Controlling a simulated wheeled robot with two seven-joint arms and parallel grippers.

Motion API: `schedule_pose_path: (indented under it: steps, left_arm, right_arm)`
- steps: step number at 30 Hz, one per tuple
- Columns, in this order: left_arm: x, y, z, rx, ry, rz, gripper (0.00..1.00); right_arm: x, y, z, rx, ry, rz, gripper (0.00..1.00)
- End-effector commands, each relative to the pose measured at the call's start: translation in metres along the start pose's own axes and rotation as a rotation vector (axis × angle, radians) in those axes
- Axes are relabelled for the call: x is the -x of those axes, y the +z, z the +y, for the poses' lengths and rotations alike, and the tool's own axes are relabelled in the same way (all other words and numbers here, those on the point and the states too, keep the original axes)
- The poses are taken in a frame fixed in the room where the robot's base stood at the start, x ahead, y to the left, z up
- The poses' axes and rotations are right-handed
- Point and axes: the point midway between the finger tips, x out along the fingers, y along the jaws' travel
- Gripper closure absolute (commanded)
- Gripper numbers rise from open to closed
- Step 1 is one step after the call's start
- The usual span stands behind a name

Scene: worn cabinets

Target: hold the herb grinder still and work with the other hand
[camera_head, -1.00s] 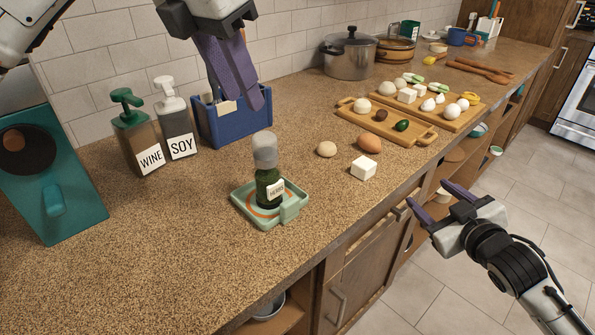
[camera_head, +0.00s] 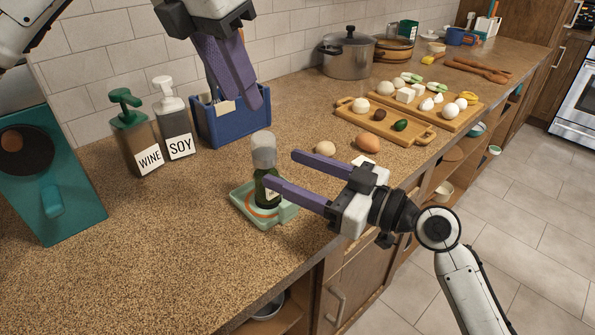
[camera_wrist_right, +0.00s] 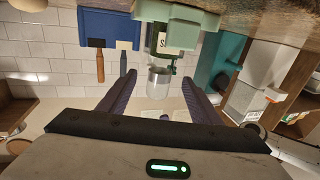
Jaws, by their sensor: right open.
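The herb grinder (camera_head: 263,150), a dark green bottle with a grey cap and white label, stands upright in a pale green tray (camera_head: 243,215) on the counter. It also shows upside down in the right wrist view (camera_wrist_right: 159,82), in line with the gap between my fingers. My right gripper (camera_head: 281,168) is open and empty, just right of the grinder; one fingertip overlaps the bottle in the head view, and contact cannot be told. My left gripper (camera_head: 250,106) hangs above and left of the grinder, pointing down by the blue caddy; its finger gap is unclear.
A blue caddy (camera_head: 218,128), a soy bottle (camera_head: 176,125) and a wine bottle (camera_head: 138,140) stand behind and left. Cutting boards (camera_head: 350,118) with food are further back. The front left counter is clear.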

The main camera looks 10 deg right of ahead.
Motion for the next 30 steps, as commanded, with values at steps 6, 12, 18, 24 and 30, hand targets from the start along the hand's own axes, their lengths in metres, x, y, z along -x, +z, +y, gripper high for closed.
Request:
schedule_pose_path:
  steps: [6, 12, 18, 24, 30]
  left_arm:
    - [0.000, 0.000, 0.000, 0.000, 0.000, 0.000, 0.69]
    - [0.000, 0.000, 0.000, 0.000, 0.000, 0.000, 0.69]
    - [0.000, 0.000, 0.000, 0.000, 0.000, 0.000, 0.69]
    - [0.000, 0.000, 0.000, 0.000, 0.000, 0.000, 0.69]
    - [0.000, 0.000, 0.000, 0.000, 0.000, 0.000, 0.69]
  right_arm:
    - [-0.030, -0.001, -0.001, -0.004, -0.004, 0.004, 0.42]
    - [-0.066, -0.001, -0.001, -0.004, -0.002, 0.002, 0.42]
    - [-0.091, 0.000, 0.000, -0.002, -0.001, 0.000, 0.42]
    - [-0.100, 0.000, -0.001, -0.002, -0.001, -0.001, 0.42]
    - [-0.100, 0.001, 0.000, -0.002, 0.000, -0.001, 0.42]
